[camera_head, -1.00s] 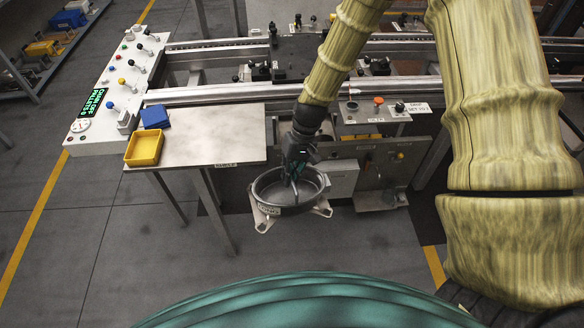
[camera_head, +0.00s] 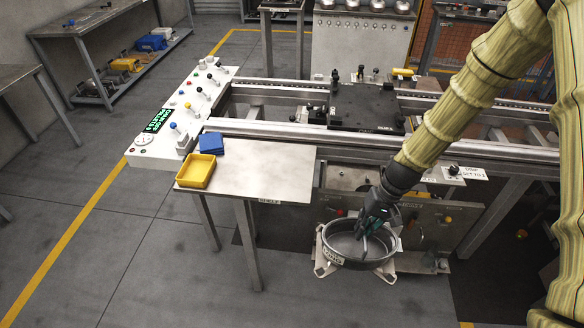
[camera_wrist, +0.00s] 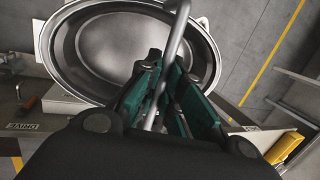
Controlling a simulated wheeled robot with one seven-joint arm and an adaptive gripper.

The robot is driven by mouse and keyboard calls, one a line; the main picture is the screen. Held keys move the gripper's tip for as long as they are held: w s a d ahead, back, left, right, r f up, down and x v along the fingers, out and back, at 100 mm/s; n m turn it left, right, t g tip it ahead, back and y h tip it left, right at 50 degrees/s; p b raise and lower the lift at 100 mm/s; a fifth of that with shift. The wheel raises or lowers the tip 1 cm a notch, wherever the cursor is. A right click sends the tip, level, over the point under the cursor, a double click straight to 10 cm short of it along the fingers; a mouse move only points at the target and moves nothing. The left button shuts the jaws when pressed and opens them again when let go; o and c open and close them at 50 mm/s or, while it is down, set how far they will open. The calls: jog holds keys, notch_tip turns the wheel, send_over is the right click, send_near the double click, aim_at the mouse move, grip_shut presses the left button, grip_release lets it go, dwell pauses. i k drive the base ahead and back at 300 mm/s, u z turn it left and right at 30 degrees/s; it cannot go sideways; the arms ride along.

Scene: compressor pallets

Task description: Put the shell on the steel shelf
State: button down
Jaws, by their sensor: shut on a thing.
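The shell (camera_head: 345,246) is a round grey metal pan with a small label on its rim. It hangs open side up below my gripper (camera_head: 372,222), which is shut on the bar-like handle rising from it. In the wrist view the shell (camera_wrist: 110,45) fills the upper left, and the teal fingers of my gripper (camera_wrist: 163,85) close around the grey bar. A flat steel-topped shelf (camera_head: 262,168) on legs stands left of the shell, which is apart from it in the head view.
A yellow tray (camera_head: 197,171) and a blue block (camera_head: 211,143) sit on the steel top's left side. A control panel (camera_head: 165,140) adjoins it. A conveyor (camera_head: 270,128) runs behind. A white bracketed stand (camera_head: 327,268) shows under the shell. The floor at front left is clear.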

aim_at(269, 167)
jog(key=z, duration=2.05)
jog(key=k, duration=1.5)
jog(key=u, duration=2.35)
jog(key=i, duration=0.5)
